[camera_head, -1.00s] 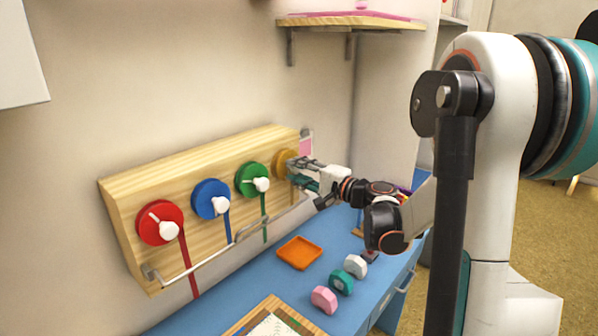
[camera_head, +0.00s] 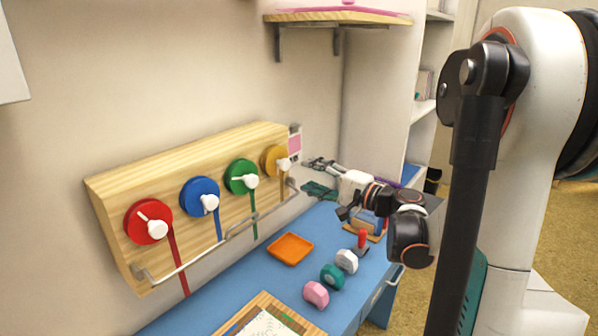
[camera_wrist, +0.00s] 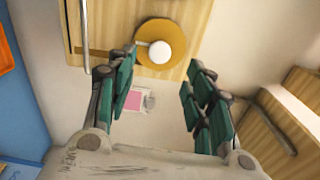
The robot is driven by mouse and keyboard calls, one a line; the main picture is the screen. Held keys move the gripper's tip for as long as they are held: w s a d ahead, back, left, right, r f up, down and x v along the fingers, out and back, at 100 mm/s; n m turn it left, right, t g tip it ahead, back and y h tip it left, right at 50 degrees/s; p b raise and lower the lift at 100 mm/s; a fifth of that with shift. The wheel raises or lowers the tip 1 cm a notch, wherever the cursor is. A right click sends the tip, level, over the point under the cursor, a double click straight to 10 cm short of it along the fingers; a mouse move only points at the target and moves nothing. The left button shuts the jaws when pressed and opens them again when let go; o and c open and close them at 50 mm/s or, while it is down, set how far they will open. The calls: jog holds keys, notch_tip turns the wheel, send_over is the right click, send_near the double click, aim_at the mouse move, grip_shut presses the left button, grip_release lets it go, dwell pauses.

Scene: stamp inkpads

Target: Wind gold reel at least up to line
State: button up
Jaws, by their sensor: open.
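The gold reel (camera_head: 270,160) is at the right end of the wooden board (camera_head: 105,198), with a white crank knob (camera_head: 284,164). A short gold ribbon hangs below it, close to the metal rail. In the wrist view the gold reel (camera_wrist: 173,34) and its white knob (camera_wrist: 159,52) show beyond the fingers. My gripper (camera_head: 320,177) is open and empty, to the right of the gold reel and apart from it. In the wrist view my gripper (camera_wrist: 163,78) has its teal fingers spread. I cannot make out the line clearly.
Green (camera_head: 238,176), blue (camera_head: 197,194) and red (camera_head: 140,222) reels sit on the same board. A metal rail (camera_head: 200,253) runs along its front. An orange tray (camera_head: 290,249) and several stamps lie on the blue desk (camera_head: 225,282). A shelf (camera_head: 335,17) is above.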

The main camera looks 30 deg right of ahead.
jog(key=shift+v, duration=1.55)
